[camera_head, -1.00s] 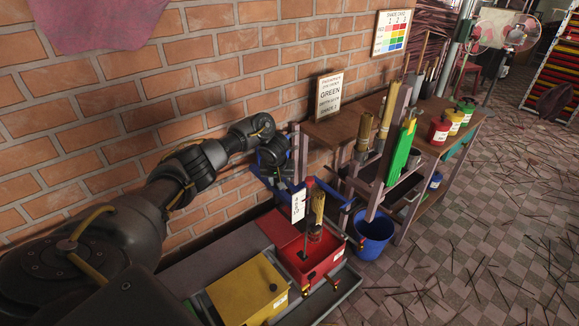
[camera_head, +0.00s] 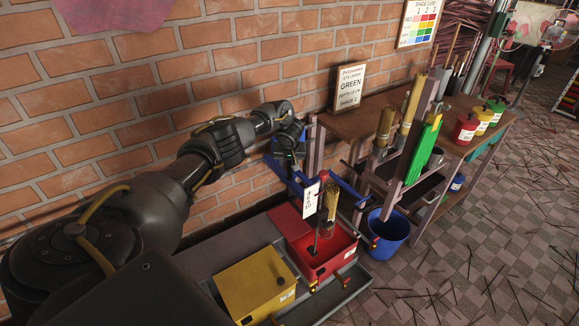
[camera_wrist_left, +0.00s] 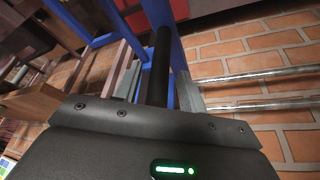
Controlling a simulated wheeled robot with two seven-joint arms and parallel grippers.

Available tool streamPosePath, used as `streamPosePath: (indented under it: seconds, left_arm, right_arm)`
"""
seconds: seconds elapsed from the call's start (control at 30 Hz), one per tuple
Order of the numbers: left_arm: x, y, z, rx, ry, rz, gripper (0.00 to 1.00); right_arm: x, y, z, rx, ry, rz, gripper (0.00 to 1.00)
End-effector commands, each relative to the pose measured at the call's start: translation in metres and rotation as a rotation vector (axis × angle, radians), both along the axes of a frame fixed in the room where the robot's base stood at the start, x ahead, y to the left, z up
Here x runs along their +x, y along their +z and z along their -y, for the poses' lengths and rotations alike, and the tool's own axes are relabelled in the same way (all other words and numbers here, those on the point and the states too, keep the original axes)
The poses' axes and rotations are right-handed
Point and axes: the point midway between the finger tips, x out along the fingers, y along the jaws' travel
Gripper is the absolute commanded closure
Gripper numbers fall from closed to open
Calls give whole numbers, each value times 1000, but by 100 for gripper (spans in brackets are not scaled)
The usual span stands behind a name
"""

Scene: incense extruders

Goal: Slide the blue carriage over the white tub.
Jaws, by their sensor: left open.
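The blue carriage (camera_head: 342,188) is a blue frame by the brick wall, behind the red tub (camera_head: 312,262). It also shows close up in the left wrist view (camera_wrist_left: 180,55). My left gripper (camera_head: 290,146) is at the carriage's left end, by the wall. In the left wrist view my left gripper (camera_wrist_left: 158,88) is open, with a black upright bar (camera_wrist_left: 161,55) between its grey fingers. I cannot tell whether the fingers touch the bar. I cannot make out a white tub in either view. My right gripper is not in view.
A bundle of sticks and a white tag (camera_head: 311,200) stand at the red tub. A blue bucket (camera_head: 388,237) is on the floor. A wooden bench (camera_head: 370,118) lies beyond.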

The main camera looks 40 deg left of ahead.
Motion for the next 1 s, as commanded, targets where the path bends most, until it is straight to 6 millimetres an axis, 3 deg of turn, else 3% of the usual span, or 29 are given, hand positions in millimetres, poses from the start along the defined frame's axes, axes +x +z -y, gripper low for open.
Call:
streamPosePath:
  seconds: [0.13,0.5,0.8,1.0]
  left_arm:
    - [4,-11,-3,1,0,1,59]
    - [5,-14,-4,1,-1,2,60]
    - [5,-14,-4,1,-1,2,99]
    - [5,-14,-4,1,-1,2,100]
  right_arm:
    - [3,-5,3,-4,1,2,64]
    - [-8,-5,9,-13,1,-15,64]
    - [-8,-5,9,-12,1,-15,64]
    - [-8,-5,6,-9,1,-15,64]
